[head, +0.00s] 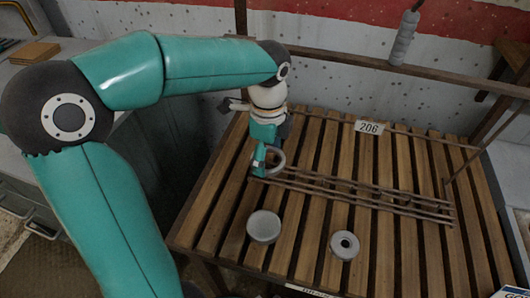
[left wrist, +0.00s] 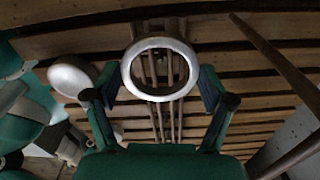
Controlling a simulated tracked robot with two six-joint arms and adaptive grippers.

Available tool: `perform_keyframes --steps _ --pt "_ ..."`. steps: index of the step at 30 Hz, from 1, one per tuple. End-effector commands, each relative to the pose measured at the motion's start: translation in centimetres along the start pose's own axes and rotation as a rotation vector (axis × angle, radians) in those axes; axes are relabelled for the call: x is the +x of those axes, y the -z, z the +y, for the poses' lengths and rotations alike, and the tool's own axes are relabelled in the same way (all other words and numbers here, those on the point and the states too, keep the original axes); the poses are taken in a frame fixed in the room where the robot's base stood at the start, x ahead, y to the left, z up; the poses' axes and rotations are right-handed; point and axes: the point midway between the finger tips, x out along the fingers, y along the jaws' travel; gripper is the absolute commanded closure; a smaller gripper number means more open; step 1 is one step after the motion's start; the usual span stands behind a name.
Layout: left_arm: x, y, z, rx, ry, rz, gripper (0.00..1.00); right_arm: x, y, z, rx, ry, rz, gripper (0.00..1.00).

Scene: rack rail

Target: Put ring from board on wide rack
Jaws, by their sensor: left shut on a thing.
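A pale grey ring (head: 284,160) is held in my left gripper (head: 264,162) above the left end of the rack rails. In the left wrist view the ring (left wrist: 160,42) stands out between the two fingers of the gripper (left wrist: 158,88), with its hole facing the camera. The rack (head: 370,198) is a set of several thin brown rails running to the right over the slatted table. Its rails (left wrist: 170,75) show through and below the ring in the left wrist view. I cannot tell whether the ring touches them. My right gripper is out of view.
A grey round bowl-like piece (head: 264,226) and a grey disc with a central hole (head: 344,245) rest on the slatted wooden table (head: 215,215). A rail with a 206 plate (head: 369,128) runs along the back. A grey cylinder (head: 403,40) hangs above. The table's right part is clear.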

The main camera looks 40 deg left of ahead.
Motion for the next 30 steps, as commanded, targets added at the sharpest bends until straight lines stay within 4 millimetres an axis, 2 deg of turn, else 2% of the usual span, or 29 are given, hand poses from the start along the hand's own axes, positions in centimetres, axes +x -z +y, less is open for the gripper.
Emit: perform_keyframes --steps 8,30 --pt "0.2 0.0 0.0 -0.001 0.001 0.000 0.55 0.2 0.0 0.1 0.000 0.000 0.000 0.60" --pt "2.4 -0.1 0.0 -0.002 0.000 0.000 0.55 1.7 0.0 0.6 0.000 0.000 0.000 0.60"
